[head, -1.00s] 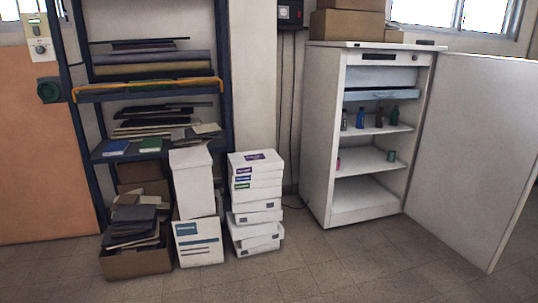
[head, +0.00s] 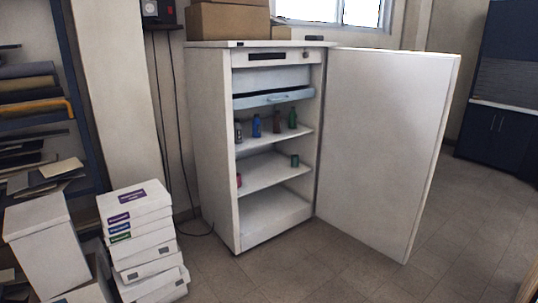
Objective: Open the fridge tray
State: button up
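The white fridge (head: 213,150) stands in the middle of the head view. Its door (head: 385,150) is swung wide open to the right. The fridge tray (head: 272,98) is a pale blue drawer near the top of the inside, with a small handle on its front; it looks pushed in or nearly so. Several small bottles stand on the shelf below it, among them a blue bottle (head: 256,126) and a green bottle (head: 292,118). A small green jar (head: 295,160) and a red item (head: 239,180) are on the lower shelf. My gripper is not in view.
Stacked white boxes (head: 140,235) stand on the floor at the left, beside a taller white box (head: 45,245) and a dark shelf rack. Cardboard boxes (head: 228,20) sit on top of the fridge. Floor (head: 320,270) in front of the fridge is clear. A dark blue cabinet (head: 500,138) is at the far right.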

aim_at(242, 100)
jog(key=i+l+z, duration=0.1)
jog(key=i+z, duration=0.35)
jog(key=i+j+z, duration=0.1)
jog(key=i+z, duration=0.3)
jog(key=i, duration=0.15)
jog(key=i+l+u, duration=0.1)
jog(key=i, duration=0.35)
jog(key=i+l+u, duration=0.1)
jog(key=i, duration=0.35)
jog(key=u, duration=0.75)
jog(key=i+j, duration=0.15)
jog(key=i, duration=0.2)
jog(key=i+j+z, duration=0.15)
jog(key=i, duration=0.2)
jog(key=i+j, duration=0.15)
jog(key=i, duration=0.25)
